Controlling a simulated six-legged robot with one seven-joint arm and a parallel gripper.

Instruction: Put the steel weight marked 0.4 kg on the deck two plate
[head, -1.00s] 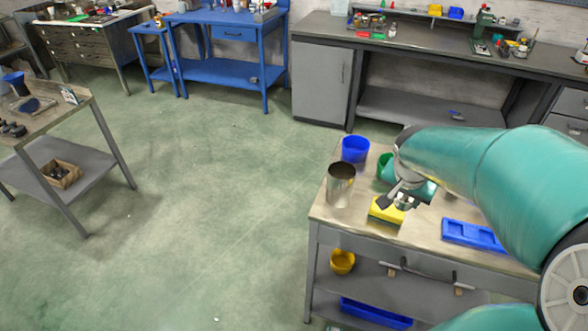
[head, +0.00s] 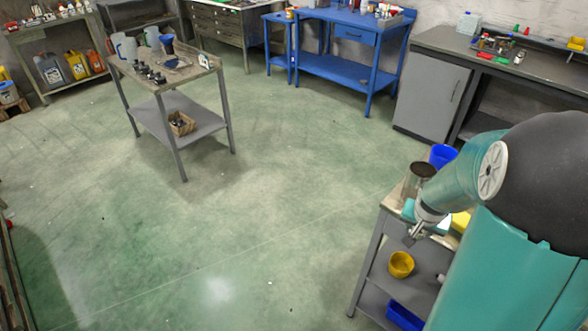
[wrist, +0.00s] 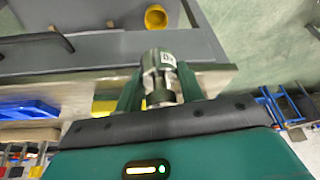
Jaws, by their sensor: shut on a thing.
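My gripper (wrist: 158,90) is shut on a steel weight (wrist: 160,66) in the wrist view. The weight is a shiny cylinder with a small pale label, whose marking is too small to read with certainty. In the head view my gripper (head: 411,238) is low at the right, by the near left edge of the workbench; the weight is hard to make out there. I cannot pick out a deck two plate. A grey cart (head: 170,84) at the upper left bears small dark weights (head: 150,72), cups, a blue funnel-like thing and a white sign (head: 204,60).
The cart's lower shelf holds a small box (head: 182,123). The green floor (head: 260,200) between cart and workbench is clear.

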